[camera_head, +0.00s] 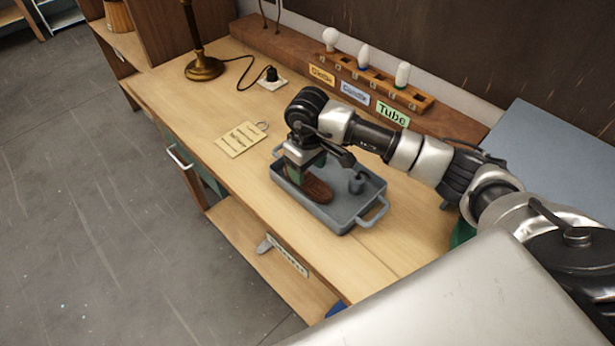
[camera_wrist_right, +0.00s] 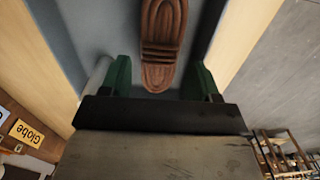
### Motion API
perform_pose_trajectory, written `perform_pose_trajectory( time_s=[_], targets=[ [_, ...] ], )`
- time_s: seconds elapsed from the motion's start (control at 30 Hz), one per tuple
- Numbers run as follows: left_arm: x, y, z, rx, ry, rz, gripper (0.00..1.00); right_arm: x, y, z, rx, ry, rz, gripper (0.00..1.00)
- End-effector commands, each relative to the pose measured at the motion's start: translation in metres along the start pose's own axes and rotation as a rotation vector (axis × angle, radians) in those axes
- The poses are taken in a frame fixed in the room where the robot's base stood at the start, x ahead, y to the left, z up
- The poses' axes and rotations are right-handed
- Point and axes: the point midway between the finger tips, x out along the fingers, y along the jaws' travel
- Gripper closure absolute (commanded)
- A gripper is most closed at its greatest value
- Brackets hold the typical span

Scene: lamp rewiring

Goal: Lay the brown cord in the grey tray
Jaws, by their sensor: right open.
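The brown cord (camera_head: 318,191) is a coiled, elongated bundle lying in the grey tray (camera_head: 343,221). It also shows in the right wrist view (camera_wrist_right: 163,35), over the tray's grey floor (camera_wrist_right: 103,25). The gripper partly hides the cord in the head view. My left gripper is not in view.
A small dark fitting (camera_head: 357,183) stands in the tray's right part. A paper tag (camera_head: 241,139) lies left of the tray. Behind are a brass lamp base (camera_head: 204,68), a black plug (camera_head: 271,75) and a wooden bulb rack (camera_head: 372,78). Tabletop in front is clear.

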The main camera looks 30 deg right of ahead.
Motion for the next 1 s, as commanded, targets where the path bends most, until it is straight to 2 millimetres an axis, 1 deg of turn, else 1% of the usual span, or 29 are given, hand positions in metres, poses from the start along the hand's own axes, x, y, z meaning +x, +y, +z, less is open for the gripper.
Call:
perform_pose_trajectory(
  time_s=[0.03, 0.2, 0.3, 0.4, 0.5, 0.6, 1.0],
  targets=[
    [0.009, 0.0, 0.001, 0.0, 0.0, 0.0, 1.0, -0.01, 0.001, -0.001, -0.001, 0.007, 0.005, 0.38],
    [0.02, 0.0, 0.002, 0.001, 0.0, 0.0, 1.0, -0.047, 0.001, -0.001, -0.001, 0.006, 0.004, 0.38],
    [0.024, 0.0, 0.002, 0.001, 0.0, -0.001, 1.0, -0.064, 0.0, 0.0, -0.001, 0.003, 0.003, 0.38],
    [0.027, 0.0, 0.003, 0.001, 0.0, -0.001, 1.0, -0.076, 0.0, 0.0, -0.001, 0.002, 0.001, 0.38],
    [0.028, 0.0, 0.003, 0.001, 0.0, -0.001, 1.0, -0.083, 0.0, 0.0, 0.0, 0.001, 0.002, 0.38],
    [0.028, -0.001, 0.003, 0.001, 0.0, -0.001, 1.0, -0.085, 0.0, 0.0, 0.0, -0.001, 0.001, 0.38],
    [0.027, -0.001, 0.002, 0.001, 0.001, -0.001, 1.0, -0.085, 0.0, 0.0, 0.0, -0.001, 0.001, 0.38]
  ],
)
